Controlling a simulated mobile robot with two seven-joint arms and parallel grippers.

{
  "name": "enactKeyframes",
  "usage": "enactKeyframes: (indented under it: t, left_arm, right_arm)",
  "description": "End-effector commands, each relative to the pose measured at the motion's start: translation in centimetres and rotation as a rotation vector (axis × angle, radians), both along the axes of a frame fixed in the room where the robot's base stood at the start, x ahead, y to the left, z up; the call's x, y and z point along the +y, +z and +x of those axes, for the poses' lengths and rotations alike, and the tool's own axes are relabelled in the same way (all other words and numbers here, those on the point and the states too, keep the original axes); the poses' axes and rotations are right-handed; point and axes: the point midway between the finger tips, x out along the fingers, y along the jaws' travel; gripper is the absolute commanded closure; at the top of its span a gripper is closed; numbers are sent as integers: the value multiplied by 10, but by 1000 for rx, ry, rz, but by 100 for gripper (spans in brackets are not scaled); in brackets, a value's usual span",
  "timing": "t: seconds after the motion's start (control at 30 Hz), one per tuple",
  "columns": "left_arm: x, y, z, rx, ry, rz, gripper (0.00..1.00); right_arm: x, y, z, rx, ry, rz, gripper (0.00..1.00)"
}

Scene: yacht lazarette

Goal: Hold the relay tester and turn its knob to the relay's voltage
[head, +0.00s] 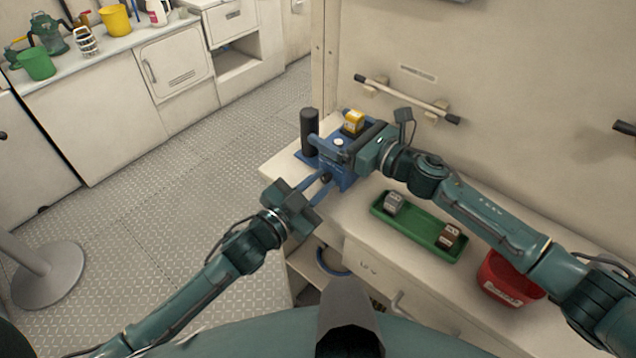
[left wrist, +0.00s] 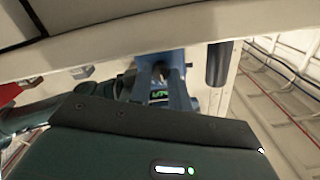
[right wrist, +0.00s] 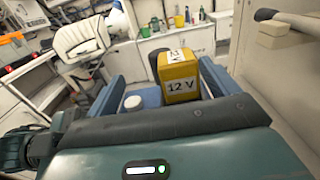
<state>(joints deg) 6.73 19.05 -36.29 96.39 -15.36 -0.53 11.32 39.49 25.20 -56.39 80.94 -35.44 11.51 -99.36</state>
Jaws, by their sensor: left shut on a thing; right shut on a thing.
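The blue relay tester (head: 334,160) stands near the counter's left end, with a black cylinder (head: 310,132) and a white button (head: 339,142). A yellow relay (head: 353,121) sits on it; its label reads 12 V in the right wrist view (right wrist: 180,80). My right gripper (head: 352,150) is shut across the tester's body. My left gripper (head: 322,182) is below and in front, shut on the dark knob (head: 326,178). The knob also shows between the left fingers in the left wrist view (left wrist: 161,72), above a small green display (left wrist: 159,96). The knob's setting is unreadable.
A green tray (head: 418,228) on the counter holds a grey relay (head: 393,202) and a brown relay (head: 449,237). A red bin (head: 508,282) stands to the right, under my right arm. A rail (head: 410,100) runs along the wall behind. Open shelves lie below the counter.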

Motion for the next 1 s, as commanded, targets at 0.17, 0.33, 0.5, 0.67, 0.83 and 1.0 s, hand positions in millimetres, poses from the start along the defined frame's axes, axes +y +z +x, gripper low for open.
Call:
enactKeyframes:
  t: [0.17,0.33,0.5,0.67,0.83,1.0]
  left_arm:
    - [1,0,0,-42,2,61,100]
    - [1,-1,0,-63,2,89,100]
    - [1,-1,0,-69,2,97,100]
    - [1,-1,0,-69,2,97,100]
    - [1,-1,0,-68,2,96,77]
    - [0,-1,0,-68,2,95,63]
  right_arm:
    - [-1,0,0,1,-1,0,45]
    - [-1,0,0,1,-2,0,45]
    - [-1,0,0,1,-2,0,45]
    - [-1,0,0,1,-2,0,45]
    - [-1,0,0,1,-2,0,45]
    - [-1,0,0,1,-2,-1,45]
